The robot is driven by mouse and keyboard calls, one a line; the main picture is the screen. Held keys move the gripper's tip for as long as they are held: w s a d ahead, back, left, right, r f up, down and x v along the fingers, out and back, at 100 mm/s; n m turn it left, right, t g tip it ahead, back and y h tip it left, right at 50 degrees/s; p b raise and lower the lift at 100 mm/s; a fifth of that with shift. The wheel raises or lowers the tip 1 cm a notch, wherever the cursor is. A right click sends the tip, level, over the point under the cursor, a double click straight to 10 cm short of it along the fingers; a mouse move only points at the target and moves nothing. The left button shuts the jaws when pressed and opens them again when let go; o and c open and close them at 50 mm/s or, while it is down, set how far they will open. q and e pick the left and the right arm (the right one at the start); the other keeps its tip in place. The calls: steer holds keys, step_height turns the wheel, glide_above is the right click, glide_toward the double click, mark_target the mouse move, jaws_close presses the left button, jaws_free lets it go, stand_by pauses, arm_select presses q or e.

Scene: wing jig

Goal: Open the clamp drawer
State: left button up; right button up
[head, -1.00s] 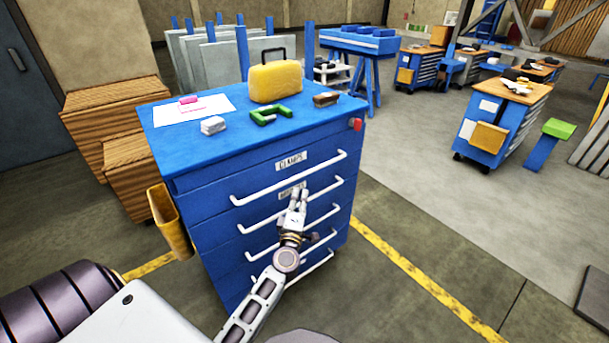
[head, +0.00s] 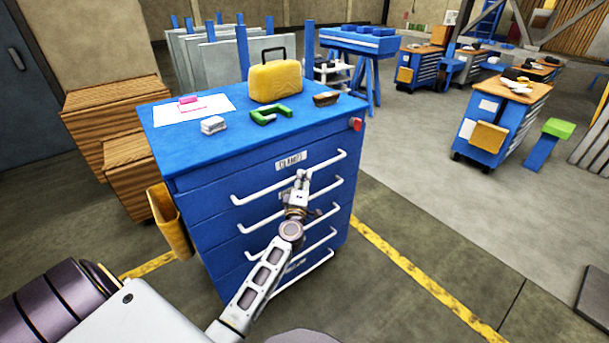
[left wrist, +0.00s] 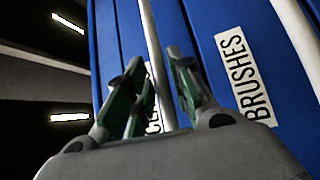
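The clamp drawer (head: 225,183) is the top drawer of the blue cabinet, with a white CLAMPS label (head: 291,160). It looks shut. Its white bar handle (head: 260,190) runs across the front and also shows in the left wrist view (left wrist: 153,45). My left gripper (head: 302,175) is at the middle of this handle. In the left wrist view the left gripper's two fingers (left wrist: 157,75) stand apart, one on each side of the bar. I cannot tell whether they touch it. The fingers partly cover the CLAMPS label there. My right gripper is not in view.
The drawer below has a BRUSHES label (left wrist: 245,75) and its own handle; more handled drawers lie under it.

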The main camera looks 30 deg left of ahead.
mark_target(304, 174)
arm_select(q)
steer(key=shift+x, duration=1.5)
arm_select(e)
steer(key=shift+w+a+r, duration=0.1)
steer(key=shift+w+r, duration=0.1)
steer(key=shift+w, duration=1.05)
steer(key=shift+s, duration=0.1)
arm_select(q)
steer(key=shift+c, duration=0.4)
jaws_close()
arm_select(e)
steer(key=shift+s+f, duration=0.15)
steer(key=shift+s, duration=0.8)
